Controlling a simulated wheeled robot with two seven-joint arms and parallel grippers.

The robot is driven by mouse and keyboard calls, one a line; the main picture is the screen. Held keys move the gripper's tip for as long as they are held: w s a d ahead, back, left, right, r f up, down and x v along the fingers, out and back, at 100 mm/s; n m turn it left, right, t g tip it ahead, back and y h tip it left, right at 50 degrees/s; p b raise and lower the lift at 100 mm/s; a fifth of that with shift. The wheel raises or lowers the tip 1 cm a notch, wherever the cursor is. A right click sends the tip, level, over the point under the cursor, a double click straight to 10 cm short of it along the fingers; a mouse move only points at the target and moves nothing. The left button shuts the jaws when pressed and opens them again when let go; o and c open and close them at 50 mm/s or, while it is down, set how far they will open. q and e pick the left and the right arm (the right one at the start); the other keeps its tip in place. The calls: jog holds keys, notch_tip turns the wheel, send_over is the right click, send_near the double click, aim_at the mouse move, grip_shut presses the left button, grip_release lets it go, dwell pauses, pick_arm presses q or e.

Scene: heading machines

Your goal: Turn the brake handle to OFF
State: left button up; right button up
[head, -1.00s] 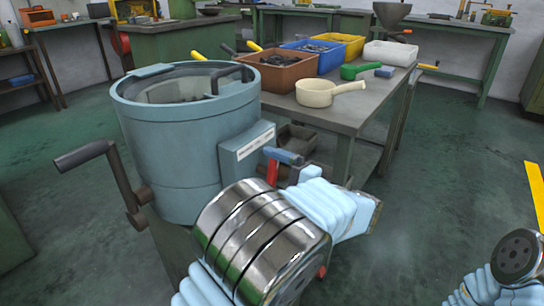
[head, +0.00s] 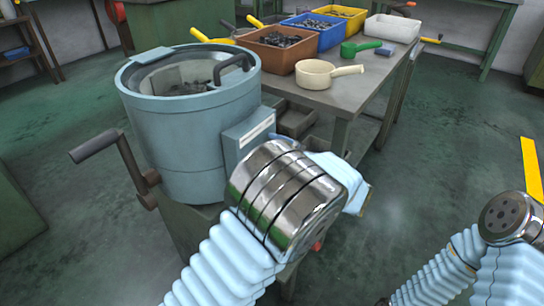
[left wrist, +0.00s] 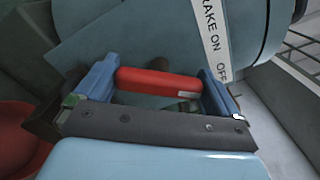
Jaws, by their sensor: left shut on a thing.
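The brake handle (left wrist: 158,82) is a red bar in the left wrist view. It lies across between the two blue fingers of my left gripper (left wrist: 157,74), which is shut on it. A white label (left wrist: 212,38) reading "BRAKE ON OFF" is above and right of the handle, with OFF at its lower end. In the head view the label (head: 257,129) is on the box at the side of the blue-grey drum (head: 180,150). My left forearm and wrist hide the handle and fingers there. My right gripper is out of view; only part of that arm shows at lower right.
A dark crank (head: 95,146) sticks out at the drum's left. The bench (head: 330,107) behind carries a brown bin (head: 278,62), a blue bin, a yellow bin, a white tray (head: 392,29), a cream scoop (head: 315,76) and a green scoop.

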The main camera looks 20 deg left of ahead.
pick_arm(q)
jog(key=shift+f, duration=0.1)
jog(key=o, duration=0.6)
jog(key=shift+o, duration=0.2)
jog(key=v, duration=1.4)
jog(key=shift+b, duration=0.45)
